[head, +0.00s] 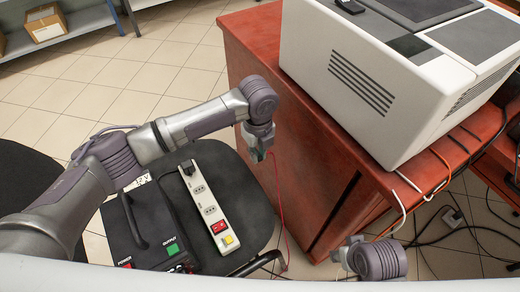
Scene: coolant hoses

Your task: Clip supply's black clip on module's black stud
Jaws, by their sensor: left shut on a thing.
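My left gripper (257,154) is above the floor between the black chair seat and the red desk's side. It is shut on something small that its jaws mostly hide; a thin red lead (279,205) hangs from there. The supply looks to be the black box (150,232) with a handle, a 12 V label, POWER and OUTPUT marks and a green patch, on the seat. I cannot make out the black clip, or a module with a black stud. My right gripper (343,256) is at the bottom, partly cut off; its jaws are unclear.
A white power strip (209,208) with a red switch lies beside the box on the seat (247,183). A large white machine (375,85) stands on the red desk (270,50). Cables (440,172) trail off its right side. Tiled floor is free at upper left.

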